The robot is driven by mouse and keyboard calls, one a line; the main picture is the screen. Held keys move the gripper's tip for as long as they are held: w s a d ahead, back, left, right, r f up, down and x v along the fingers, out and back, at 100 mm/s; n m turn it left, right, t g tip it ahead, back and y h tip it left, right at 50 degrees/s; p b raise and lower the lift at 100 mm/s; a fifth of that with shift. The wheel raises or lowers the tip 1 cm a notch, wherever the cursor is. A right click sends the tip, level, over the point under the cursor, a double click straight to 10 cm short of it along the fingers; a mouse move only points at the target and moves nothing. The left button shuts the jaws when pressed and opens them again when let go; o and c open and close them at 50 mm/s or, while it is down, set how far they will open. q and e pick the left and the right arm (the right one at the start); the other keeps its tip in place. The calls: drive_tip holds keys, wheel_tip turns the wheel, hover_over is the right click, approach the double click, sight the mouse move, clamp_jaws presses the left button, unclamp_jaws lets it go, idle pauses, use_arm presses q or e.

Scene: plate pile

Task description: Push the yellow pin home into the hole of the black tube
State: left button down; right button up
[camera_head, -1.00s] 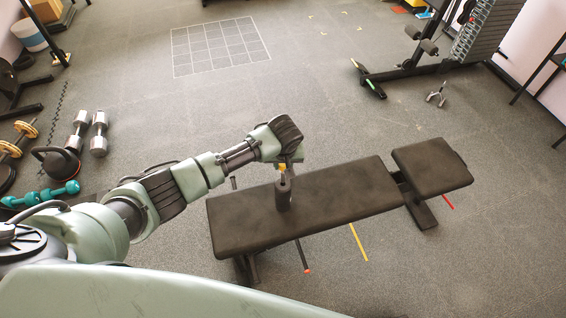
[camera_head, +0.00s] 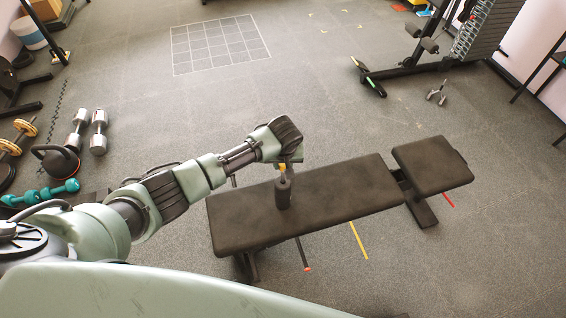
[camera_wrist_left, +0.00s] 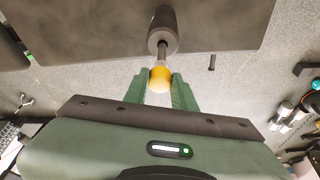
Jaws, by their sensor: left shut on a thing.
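The black tube (camera_head: 283,193) stands upright on the dark padded bench (camera_head: 340,200). The tube also shows in the left wrist view (camera_wrist_left: 163,38). The yellow pin (camera_head: 282,168) is above the tube's top. In the left wrist view the yellow pin's head (camera_wrist_left: 160,76) sits between green fingers, and its grey shank points into the end of the tube; part of the shank still shows outside. My left gripper (camera_wrist_left: 159,88) is shut on the yellow pin. In the head view my left gripper (camera_head: 284,163) is just over the tube. My right gripper is not in view.
The bench's smaller pad (camera_head: 432,165) is at the right. Dumbbells (camera_head: 99,132) and a kettlebell (camera_head: 58,160) lie on the floor at the left. A weight machine (camera_head: 440,45) stands at the back right. The floor behind the bench is mostly open.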

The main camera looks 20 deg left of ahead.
sight(283, 176)
use_arm(q)
drive_tip(key=shift+s+f+b, duration=0.1)
drive_tip(key=shift+f+b, duration=1.75)
drive_tip(key=shift+f, duration=1.25)
drive_tip(key=c, duration=1.1)
unclamp_jaws()
drive_tip(key=shift+r, duration=0.1)
drive_tip(key=p+v, duration=0.1)
drive_tip(key=v, duration=0.6)
drive_tip(key=shift+s+r, duration=0.1)
drive_tip(key=shift+r, duration=0.25)
